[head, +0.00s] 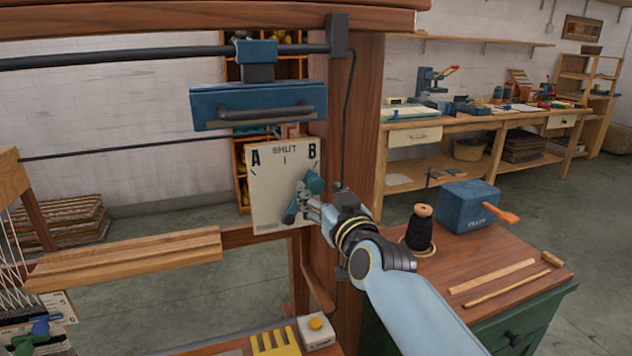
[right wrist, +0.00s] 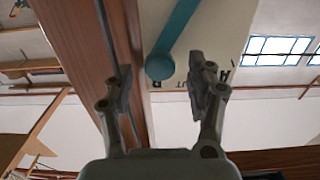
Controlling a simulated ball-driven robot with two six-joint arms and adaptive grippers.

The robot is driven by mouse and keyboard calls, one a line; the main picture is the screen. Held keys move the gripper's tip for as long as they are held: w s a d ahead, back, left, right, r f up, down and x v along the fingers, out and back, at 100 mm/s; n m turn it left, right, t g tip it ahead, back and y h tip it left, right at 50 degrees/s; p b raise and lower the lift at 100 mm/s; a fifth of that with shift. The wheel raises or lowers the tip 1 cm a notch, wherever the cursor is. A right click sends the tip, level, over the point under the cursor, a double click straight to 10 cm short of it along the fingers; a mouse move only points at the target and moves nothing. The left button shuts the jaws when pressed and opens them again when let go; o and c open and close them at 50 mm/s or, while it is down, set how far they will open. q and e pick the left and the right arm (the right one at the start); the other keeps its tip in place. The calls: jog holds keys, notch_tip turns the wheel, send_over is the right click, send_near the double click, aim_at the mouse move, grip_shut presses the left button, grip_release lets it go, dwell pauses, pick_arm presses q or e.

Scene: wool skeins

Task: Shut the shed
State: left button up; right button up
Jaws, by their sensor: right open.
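A cream plate (head: 265,185) marked A, SHUT and B is on the loom's wooden post (head: 352,115). A teal lever (head: 314,182) on it has its round knob leaning right, toward B and away from the middle SHUT mark. In the right wrist view the lever (right wrist: 175,38) and knob lie close to the letter B. My right gripper (head: 313,207) is open at the lever, partly hiding it in the head view. In the right wrist view its fingers (right wrist: 162,82) stand on either side of the knob; contact cannot be told. My left gripper is not in view.
A blue block with a handle (head: 258,106) hangs above the plate. A wooden beam (head: 125,262) lies left of it. Right of my arm, a cabinet top holds a black yarn cone (head: 419,233), a blue box (head: 467,207) and wooden sticks (head: 491,276).

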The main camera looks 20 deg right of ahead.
aim_at(318, 189)
jog(key=shift+w, duration=1.75)
grip_shut()
